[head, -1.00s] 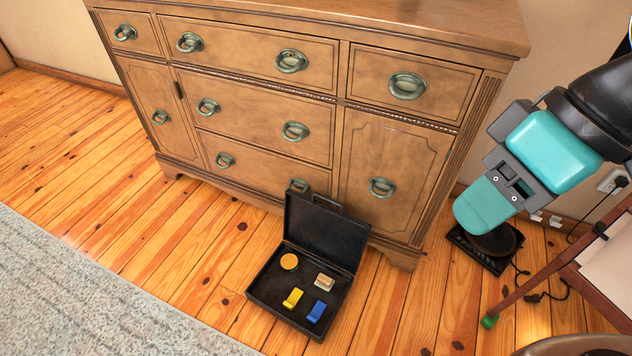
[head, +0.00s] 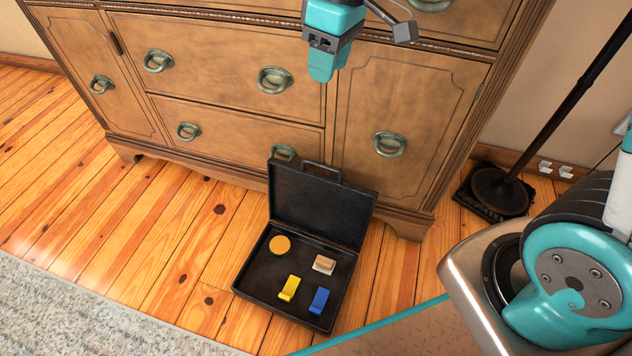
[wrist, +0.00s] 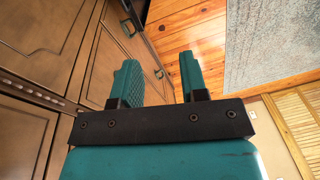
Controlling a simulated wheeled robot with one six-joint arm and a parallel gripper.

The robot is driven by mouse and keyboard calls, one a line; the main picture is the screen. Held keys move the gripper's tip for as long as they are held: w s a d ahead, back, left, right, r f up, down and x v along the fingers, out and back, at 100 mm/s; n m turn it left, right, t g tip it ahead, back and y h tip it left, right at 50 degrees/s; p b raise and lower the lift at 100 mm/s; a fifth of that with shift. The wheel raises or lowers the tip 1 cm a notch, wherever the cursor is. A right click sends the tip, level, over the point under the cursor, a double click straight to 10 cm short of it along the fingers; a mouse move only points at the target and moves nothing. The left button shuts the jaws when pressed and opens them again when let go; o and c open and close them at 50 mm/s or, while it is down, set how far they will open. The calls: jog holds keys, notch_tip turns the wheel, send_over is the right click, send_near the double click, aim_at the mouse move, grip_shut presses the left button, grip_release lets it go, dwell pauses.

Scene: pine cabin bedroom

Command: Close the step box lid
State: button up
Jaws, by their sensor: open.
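The black step box (head: 247,284) lies open on the wood floor in the head view, in front of the dresser. Its lid (head: 322,212) stands raised at the back, leaning slightly towards the dresser, with a handle (head: 320,169) on its top edge. Inside lie a round orange piece (head: 280,245), a tan block (head: 324,265), a yellow piece (head: 289,288) and a blue piece (head: 319,301). My gripper (head: 322,76) is above the lid, well apart from it, near the dresser front. In the wrist view my gripper (wrist: 160,82) is open and empty; the box does not show there.
The wooden dresser (head: 220,102) stands right behind the lid. A grey rug (head: 90,315) lies at the lower left, with bare floor between. A dark pole on a base (head: 500,190) stands at the right.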

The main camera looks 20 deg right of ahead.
jog(key=n+h+b, duration=0.1)
jog(key=b, duration=0.6)
send_over(319, 163)
notch_tip(319, 163, down, 17)
jog(key=f, duration=0.1)
notch_tip(319, 163, down, 17)
jog(key=b, duration=0.9)
jog(key=shift+d+r, duration=0.1)
grip_shut()
